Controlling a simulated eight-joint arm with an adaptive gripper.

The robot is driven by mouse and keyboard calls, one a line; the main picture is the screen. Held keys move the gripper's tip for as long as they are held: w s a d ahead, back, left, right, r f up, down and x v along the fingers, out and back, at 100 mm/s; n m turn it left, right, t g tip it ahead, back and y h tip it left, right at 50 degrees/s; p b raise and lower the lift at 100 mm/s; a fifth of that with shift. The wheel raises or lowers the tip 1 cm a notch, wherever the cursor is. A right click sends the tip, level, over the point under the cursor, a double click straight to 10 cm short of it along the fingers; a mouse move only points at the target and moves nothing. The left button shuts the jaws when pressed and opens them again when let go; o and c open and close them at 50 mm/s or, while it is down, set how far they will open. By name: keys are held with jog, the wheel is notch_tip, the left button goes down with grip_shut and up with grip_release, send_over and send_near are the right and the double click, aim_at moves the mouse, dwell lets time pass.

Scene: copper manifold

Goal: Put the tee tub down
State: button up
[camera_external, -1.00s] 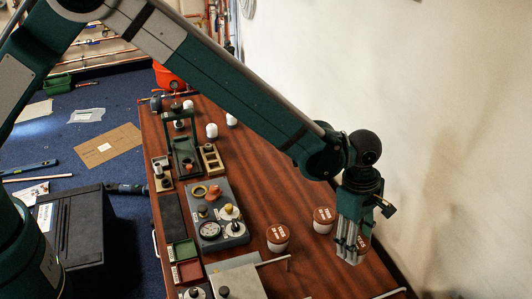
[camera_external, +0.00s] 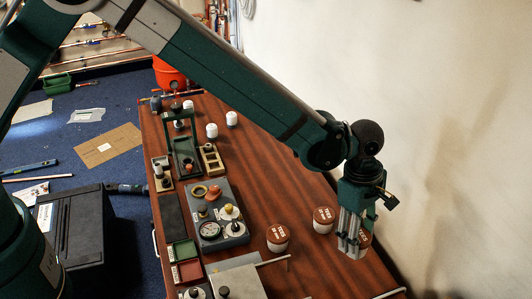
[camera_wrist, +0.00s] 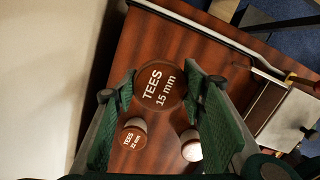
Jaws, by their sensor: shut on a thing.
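A round tub with a red-brown lid reading "TEES 15 mm" (camera_wrist: 158,86) sits between the green fingers of my gripper (camera_wrist: 160,92) in the wrist view. My gripper (camera_external: 351,238) is shut on this tub. In the external view the fingers partly cover the tub, and part of its lid (camera_external: 365,238) shows at their right. It is upright, low over the right side of the wooden bench; I cannot tell whether its base touches the wood.
Two similar tubs (camera_external: 278,238) (camera_external: 323,219) stand on the wooden bench (camera_external: 300,270) left of my gripper. One reads "TEES 22 mm" (camera_wrist: 130,136). A grey gauge unit (camera_external: 218,222) and a pale plate (camera_external: 238,280) lie farther left. The wall is close on the right.

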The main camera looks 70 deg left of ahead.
jog(key=shift+a, duration=0.1)
jog(key=w+a, duration=0.1)
jog(key=a, duration=0.4)
jog(key=a+n+b, duration=0.1)
jog(key=a, duration=0.4)
jog(key=w+a+n, duration=0.1)
jog(key=a, duration=0.5)
jog(key=shift+w+b, duration=0.3)
jog(key=shift+w, duration=0.05)
jog(key=s+a+n+b, duration=0.1)
jog(key=s+a+n, duration=0.1)
jog(key=a, duration=1.5)
jog(key=s+a+n+b, duration=0.2)
jog(key=s+a, duration=0.3)
jog(key=a, duration=1.2)
jog(key=s+a+n+t+b, duration=0.1)
jog(key=s+a+n, duration=0.2)
jog(key=a, duration=1.5)
jog(key=shift+s+r+n+y+b, duration=0.15)
jog(key=shift+s+n+y+b, duration=0.15)
jog(key=shift+s+y+b, duration=0.1)
jog(key=shift+d, duration=0.1)
jog(key=shift+f+b, duration=0.6)
jog(key=shift+f, duration=2.55)
jog(key=shift+f+b, duration=0.35)
jog(key=shift+f, duration=1.5)
